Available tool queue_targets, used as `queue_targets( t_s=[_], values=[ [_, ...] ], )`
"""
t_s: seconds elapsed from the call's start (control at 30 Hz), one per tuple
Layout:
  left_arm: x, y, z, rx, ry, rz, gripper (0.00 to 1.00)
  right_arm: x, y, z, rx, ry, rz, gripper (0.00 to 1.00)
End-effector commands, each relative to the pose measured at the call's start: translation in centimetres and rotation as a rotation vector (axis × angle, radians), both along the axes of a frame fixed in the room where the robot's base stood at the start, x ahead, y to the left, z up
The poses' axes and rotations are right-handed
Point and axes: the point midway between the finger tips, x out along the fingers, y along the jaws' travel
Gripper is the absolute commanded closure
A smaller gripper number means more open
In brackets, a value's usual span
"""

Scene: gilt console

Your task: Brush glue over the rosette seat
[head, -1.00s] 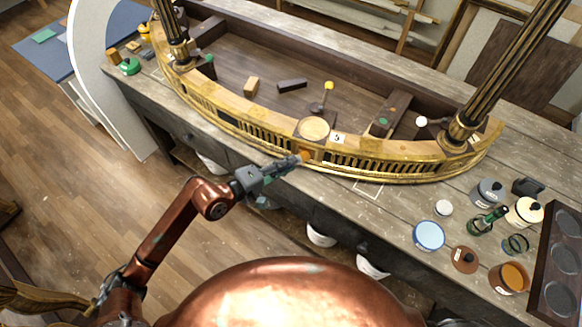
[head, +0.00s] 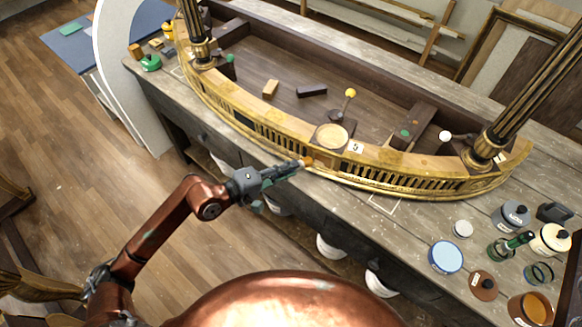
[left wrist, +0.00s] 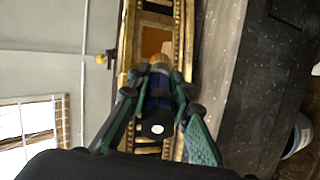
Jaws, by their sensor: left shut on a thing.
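The gilt console's curved front rail (head: 270,133) runs across the head view. The rosette seat, a square orange-brown patch on the rail, shows in the left wrist view (left wrist: 156,41). My left gripper (left wrist: 158,93) is shut on a brush with a dark blue handle (left wrist: 160,107) and a pale orange tip (left wrist: 159,62). The brush points at the rail, its tip just below the patch in the wrist view. I cannot tell whether the tip touches. In the head view my left gripper (head: 290,169) is in front of the rail. My right gripper is not in view.
A round pale disc (head: 331,136) lies behind the rail's middle. Gilt columns (head: 500,135) rise at both ends. A light-blue-topped pot (head: 446,257), a green bottle (head: 512,243) and several jars crowd the bench's right end. Small blocks (head: 312,90) lie inside the console.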

Motion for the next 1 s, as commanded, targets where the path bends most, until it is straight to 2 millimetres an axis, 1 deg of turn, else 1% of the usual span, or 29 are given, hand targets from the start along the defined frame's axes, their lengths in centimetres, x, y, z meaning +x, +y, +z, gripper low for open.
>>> queue_targets(
  t_s=[0.1, 0.3, 0.5, 0.87, 1.0],
  values=[
    [-1.2, 0.5, -0.1, 0.001, 0.002, -0.001, 1.0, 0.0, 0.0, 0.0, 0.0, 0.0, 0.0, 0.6],
    [-3.0, 1.2, -0.1, 0.002, 0.003, -0.002, 1.0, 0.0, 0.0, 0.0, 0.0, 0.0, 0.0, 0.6],
    [-4.3, 1.7, 0.0, -0.001, 0.003, -0.001, 1.0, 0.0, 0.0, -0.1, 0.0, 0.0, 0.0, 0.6],
    [-4.5, 1.8, -0.1, -0.001, 0.003, -0.001, 1.0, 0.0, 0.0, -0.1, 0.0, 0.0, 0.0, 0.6],
    [-5.1, 2.0, -0.2, 0.001, 0.004, -0.001, 1.0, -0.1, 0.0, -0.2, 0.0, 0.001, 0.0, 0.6]
  ],
)
